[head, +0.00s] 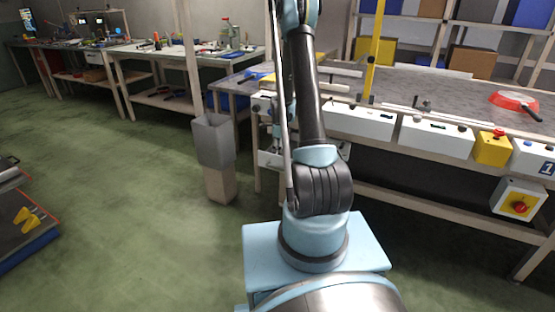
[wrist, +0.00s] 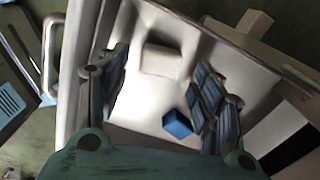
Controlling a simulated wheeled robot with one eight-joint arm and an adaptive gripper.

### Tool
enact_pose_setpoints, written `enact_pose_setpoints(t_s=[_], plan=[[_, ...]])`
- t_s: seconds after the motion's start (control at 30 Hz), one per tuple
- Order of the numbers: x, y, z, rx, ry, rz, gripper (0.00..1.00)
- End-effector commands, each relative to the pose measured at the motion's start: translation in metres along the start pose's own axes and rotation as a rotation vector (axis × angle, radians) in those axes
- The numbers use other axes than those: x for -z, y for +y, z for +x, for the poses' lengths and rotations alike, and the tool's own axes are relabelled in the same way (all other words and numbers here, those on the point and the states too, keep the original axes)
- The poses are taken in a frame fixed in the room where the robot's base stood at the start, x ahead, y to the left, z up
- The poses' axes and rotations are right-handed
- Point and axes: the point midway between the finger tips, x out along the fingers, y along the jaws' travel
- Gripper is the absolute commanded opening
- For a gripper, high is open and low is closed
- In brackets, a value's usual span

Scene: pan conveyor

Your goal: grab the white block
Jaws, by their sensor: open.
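The white block (wrist: 162,60) lies on the floor of a white, walled container (wrist: 146,117) in the wrist view. It is a pale rectangular shape near the far wall, low in contrast against the white floor. My gripper (wrist: 160,66) is open, with one dark, blue-padded finger on each side of the picture. The white block shows in the gap between the fingers, and nothing is held. How far the fingertips are above it I cannot tell. In the head view neither the white block nor my gripper shows; my arm rises out of the top of the picture.
A blue block (wrist: 177,124) lies in the container, close to the right finger in the picture. Container walls rise around the fingers. In the head view, a grey bin (head: 213,140) stands on a wooden base, and a red pan (head: 514,102) lies on the conveyor. Green floor at left is open.

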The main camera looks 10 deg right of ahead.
Motion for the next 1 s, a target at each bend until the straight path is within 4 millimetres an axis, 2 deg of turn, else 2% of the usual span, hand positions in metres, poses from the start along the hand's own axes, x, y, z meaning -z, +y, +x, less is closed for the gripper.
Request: enact_pose_setpoints(t_s=[0.2,0.47,0.67,1.0], plan=[[0.0,0.0,0.017,0.0,0.0,0.0,0.61],[0.0,0.0,0.018,0.0,0.0,0.0,0.61],[0.0,0.0,0.017,0.0,0.0,0.0,0.29],[0.0,0.0,0.017,0.0,0.0,0.0,0.27]])
